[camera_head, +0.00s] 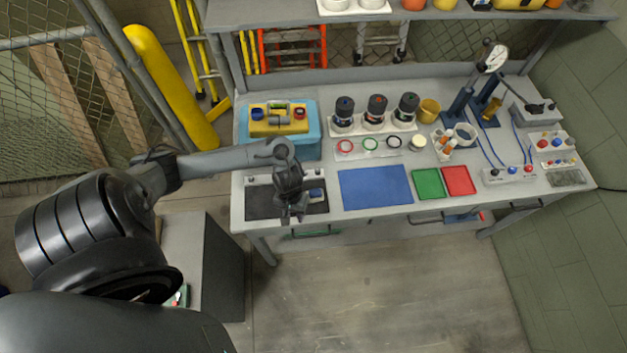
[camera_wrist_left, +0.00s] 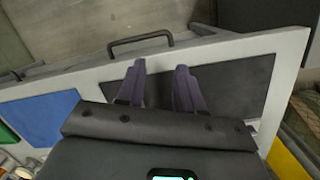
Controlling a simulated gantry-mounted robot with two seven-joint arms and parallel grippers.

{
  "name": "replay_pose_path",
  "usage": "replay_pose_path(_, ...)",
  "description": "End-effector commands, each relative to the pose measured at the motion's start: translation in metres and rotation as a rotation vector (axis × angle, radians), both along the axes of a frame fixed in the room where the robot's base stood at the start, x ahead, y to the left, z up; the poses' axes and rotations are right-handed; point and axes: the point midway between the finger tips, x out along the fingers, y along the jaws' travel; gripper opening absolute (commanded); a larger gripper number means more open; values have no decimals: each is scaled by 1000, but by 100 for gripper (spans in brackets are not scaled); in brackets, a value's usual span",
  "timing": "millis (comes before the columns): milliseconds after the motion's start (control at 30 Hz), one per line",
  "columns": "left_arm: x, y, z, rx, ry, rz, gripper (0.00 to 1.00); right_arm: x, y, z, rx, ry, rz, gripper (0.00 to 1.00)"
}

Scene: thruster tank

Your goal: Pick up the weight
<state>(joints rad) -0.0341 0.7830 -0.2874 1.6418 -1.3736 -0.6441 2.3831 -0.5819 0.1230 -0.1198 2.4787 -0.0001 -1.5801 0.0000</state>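I cannot make out for sure which thing is the weight. My left gripper (camera_head: 293,214) hangs over that mat, pointing down toward the bench's front edge. In the left wrist view its two fingers (camera_wrist_left: 160,75) are apart with nothing seen between them, over the dark mat (camera_wrist_left: 235,86). The gripper body hides part of the mat. My right gripper is in no view.
The grey bench (camera_head: 330,222) also holds a blue mat (camera_head: 375,186), green mat (camera_head: 428,183) and red mat (camera_head: 459,180). A blue box with a yellow top (camera_head: 280,119) stands behind my gripper. A drawer handle (camera_wrist_left: 140,40) juts from the bench front.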

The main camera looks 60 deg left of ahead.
Motion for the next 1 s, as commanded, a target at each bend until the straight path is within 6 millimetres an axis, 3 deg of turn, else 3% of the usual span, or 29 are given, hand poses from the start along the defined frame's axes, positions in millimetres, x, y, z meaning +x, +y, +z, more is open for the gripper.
replay_pose_path(33, 19, 44, -2, 68, -2, -7, 36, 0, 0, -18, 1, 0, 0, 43)
replay_pose_path(100, 41, 86, 11, 141, -19, -3, 36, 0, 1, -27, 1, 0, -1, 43)
replay_pose_path(200, 72, 122, 33, 205, -75, 15, 36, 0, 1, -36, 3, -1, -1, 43)
replay_pose_path(267, 86, 132, 45, 226, -107, 18, 36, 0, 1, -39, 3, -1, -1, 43)
replay_pose_path(400, 104, 141, 53, 240, -145, 26, 36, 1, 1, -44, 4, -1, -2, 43)
replay_pose_path(733, 111, 142, 15, 237, -154, 26, 36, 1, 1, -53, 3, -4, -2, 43)
replay_pose_path(1000, 113, 143, 0, 239, -155, 25, 36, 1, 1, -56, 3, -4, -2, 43)
